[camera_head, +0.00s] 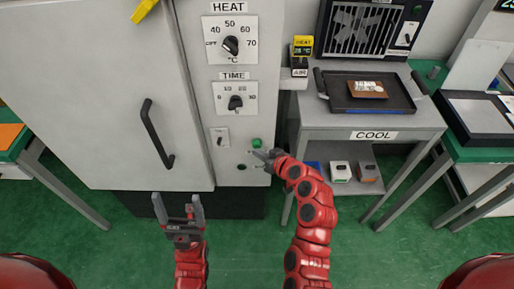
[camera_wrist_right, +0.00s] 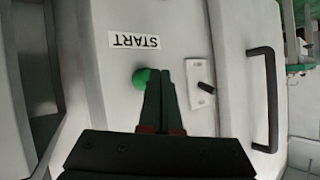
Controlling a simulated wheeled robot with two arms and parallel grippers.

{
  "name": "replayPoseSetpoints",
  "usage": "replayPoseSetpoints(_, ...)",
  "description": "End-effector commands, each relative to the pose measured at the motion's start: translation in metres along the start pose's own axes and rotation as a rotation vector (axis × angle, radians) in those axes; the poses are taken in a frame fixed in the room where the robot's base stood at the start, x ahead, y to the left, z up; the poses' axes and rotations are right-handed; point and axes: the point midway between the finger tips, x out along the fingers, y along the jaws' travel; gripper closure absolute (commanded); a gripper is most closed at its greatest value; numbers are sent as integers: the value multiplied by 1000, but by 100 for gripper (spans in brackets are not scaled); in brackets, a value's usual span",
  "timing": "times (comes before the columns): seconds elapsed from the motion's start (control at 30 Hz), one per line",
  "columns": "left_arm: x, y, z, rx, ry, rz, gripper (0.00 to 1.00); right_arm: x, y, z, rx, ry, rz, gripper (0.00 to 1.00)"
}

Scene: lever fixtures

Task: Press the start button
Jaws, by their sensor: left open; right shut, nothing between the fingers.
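The green start button (camera_head: 257,143) is on the right side of the control panel of a tall grey cabinet. In the right wrist view the button (camera_wrist_right: 142,78) shows under an upside-down START label (camera_wrist_right: 134,41), just left of my fingertips and partly covered by a finger. My right gripper (camera_head: 262,160) is shut and empty in front of the panel, just below the button in the head view. It also shows in the right wrist view (camera_wrist_right: 165,72); I cannot tell if it touches the panel. My left gripper (camera_head: 179,205) is open and empty, low in front of the cabinet.
The panel has a HEAT dial (camera_head: 231,45), a TIME dial (camera_head: 235,103) and a small switch (camera_head: 220,139). The cabinet door handle (camera_head: 155,133) is to the left. A side table with a black tray (camera_head: 368,105) and a COOL label stands right of my right arm.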

Motion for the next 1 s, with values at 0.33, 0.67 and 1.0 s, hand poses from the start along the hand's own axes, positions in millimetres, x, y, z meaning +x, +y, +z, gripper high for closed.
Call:
replayPoseSetpoints(0.33,0,0,0,0,0,0,18,0,0,-1,0,0,0,100)
replayPoseSetpoints(0.67,-2,0,0,0,0,0,18,3,2,-3,-1,1,0,100)
replayPoseSetpoints(1.0,-5,0,1,0,0,0,18,6,4,-5,-2,2,0,100)
